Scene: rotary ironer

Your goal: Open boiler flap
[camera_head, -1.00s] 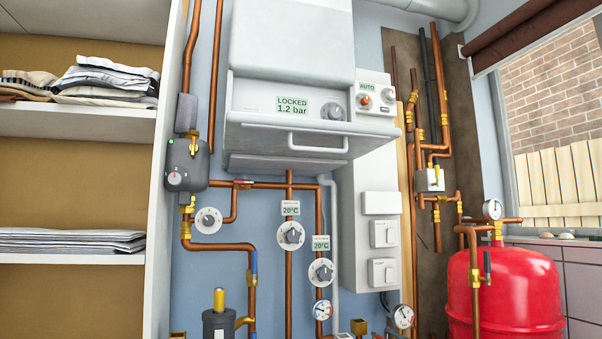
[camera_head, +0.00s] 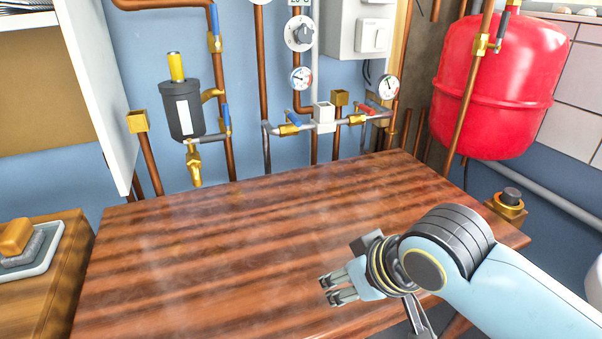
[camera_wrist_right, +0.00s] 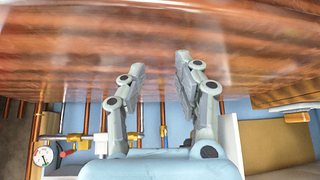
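The boiler and its flap are out of view now; only the pipework below the boiler shows in the head view. My right gripper (camera_head: 335,287) is above the wooden table top, near its front, with its fingers pointing left. In the right wrist view my right gripper (camera_wrist_right: 160,68) has its two fingers apart with nothing between them. My left gripper is not in view.
A wooden table top (camera_head: 210,235) fills the middle and looks clear. Behind it are copper pipes, a dark filter canister (camera_head: 182,110), gauges and valves (camera_head: 323,115). A red tank (camera_head: 500,75) stands at the right, and a side table with a tray (camera_head: 40,262) at the left.

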